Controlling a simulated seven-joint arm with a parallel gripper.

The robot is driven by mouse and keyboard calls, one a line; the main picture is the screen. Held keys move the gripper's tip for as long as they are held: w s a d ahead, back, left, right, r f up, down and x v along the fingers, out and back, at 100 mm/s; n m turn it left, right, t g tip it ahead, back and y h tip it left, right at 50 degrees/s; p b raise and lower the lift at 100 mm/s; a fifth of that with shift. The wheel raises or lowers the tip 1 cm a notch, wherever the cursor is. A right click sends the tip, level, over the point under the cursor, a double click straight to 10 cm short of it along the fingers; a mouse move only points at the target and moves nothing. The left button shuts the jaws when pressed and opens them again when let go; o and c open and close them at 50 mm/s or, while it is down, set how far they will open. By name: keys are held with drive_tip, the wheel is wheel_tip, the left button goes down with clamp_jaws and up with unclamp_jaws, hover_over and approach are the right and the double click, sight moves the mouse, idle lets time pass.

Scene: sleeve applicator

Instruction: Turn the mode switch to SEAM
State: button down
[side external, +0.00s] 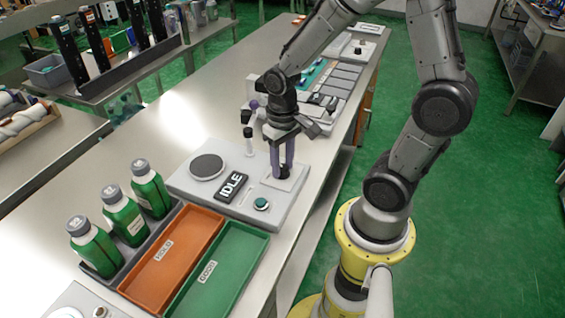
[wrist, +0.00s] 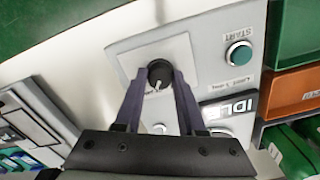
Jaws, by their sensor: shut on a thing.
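The mode switch is a black round knob with a light pointer mark, seen in the wrist view (wrist: 159,74) on a pale plate of the sleeve applicator. Its labels are too small or hidden to read. My gripper (wrist: 160,80) has its two purple fingers on either side of the knob, shut on it. In the side view my gripper (side external: 283,172) points straight down at the pale plate, and the fingers mostly hide the knob. The applicator (side external: 180,184) is a light grey box with a display (side external: 231,187) reading IDLE.
A green START button (side external: 261,204) sits near the display, and a dark round disc (side external: 206,167) is on the applicator. An orange tray (side external: 172,250), a green tray (side external: 218,270) and several green bottles (side external: 150,189) stand beside it. Other equipment (side external: 330,85) is behind.

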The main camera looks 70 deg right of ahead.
sight(282, 168)
drive_tip(key=shift+r, duration=0.1)
drive_tip(key=c, duration=0.5)
unclamp_jaws()
wheel_tip(282, 168, up, 14)
idle(0.3)
drive_tip(key=shift+a, duration=0.1)
drive_tip(key=s+a+r+n+t, duration=0.2)
drive_tip(key=s+a+n+t, duration=0.2)
drive_tip(key=s, duration=0.3)
drive_tip(key=shift+s+a+n+t, duration=0.3)
drive_tip(key=shift+s+a+t, duration=0.1)
drive_tip(key=shift+t, duration=0.4)
